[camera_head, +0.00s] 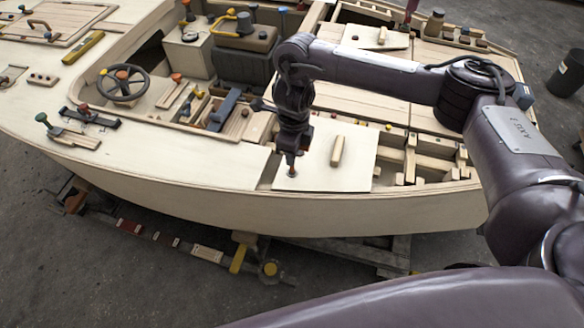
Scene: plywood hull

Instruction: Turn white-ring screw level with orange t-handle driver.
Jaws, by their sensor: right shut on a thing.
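My right gripper (293,148) points down over the pale hatch panel (350,175) near the hull's side edge. It is shut on the orange t-handle driver (291,159), of which only a small reddish-orange part and a thin shaft show below the fingers. The driver stands about upright, its tip at a small dark spot near the panel's left front part. The white-ring screw cannot be made out; the driver's tip covers that spot. I cannot tell how level the screw sits. My left gripper is not in view.
A wooden handle block (337,151) stands on the panel just right of the driver. Open framing (425,160) lies right of the panel. A steering wheel (123,83) and a blue lever (224,108) are to the left. A dark bin (568,72) stands beyond the hull.

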